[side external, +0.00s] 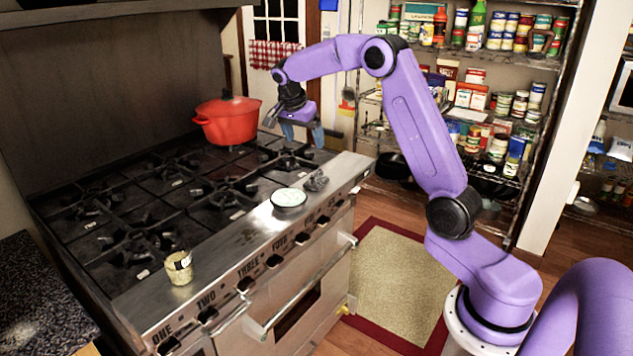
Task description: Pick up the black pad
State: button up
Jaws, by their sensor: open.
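A small dark, crumpled object (316,181), which looks like the black pad, lies on the steel front ledge of the stove, to the right of a small round dish. My gripper (293,132) is above the back right of the stove, behind the pad in the picture and apart from it. Its fingers are spread and point downward. I see nothing between them.
A red pot (229,121) stands on the stove (143,318) just left of my gripper. The round dish (289,199) with a pale green top sits close beside the pad. A small jar (178,268) stands at the ledge's left end. Knobs line the front.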

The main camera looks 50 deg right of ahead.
aim_at(315, 173)
jog(key=x, duration=1.6)
jog(key=shift+f, duration=0.35)
jog(key=shift+c, duration=0.3)
jog(key=c, duration=1.1)
jog(key=shift+r, duration=0.1)
jog(key=shift+r, duration=0.4)
notch_tip(315, 173, up, 2)
jog(key=shift+r, duration=0.15)
jog(key=s+a+r, duration=0.2)
jog(key=s+r, duration=0.1)
jog(key=s, duration=0.1)
jog(key=s+a+r, duration=0.1)
jog(key=s+r, duration=0.2)
jog(key=s, duration=0.1)
jog(key=s+a+r, duration=0.2)
jog(key=s+r, duration=0.1)
jog(key=s, duration=0.2)
jog(key=shift+a+r, duration=0.3)
jog(key=shift+r, duration=0.1)
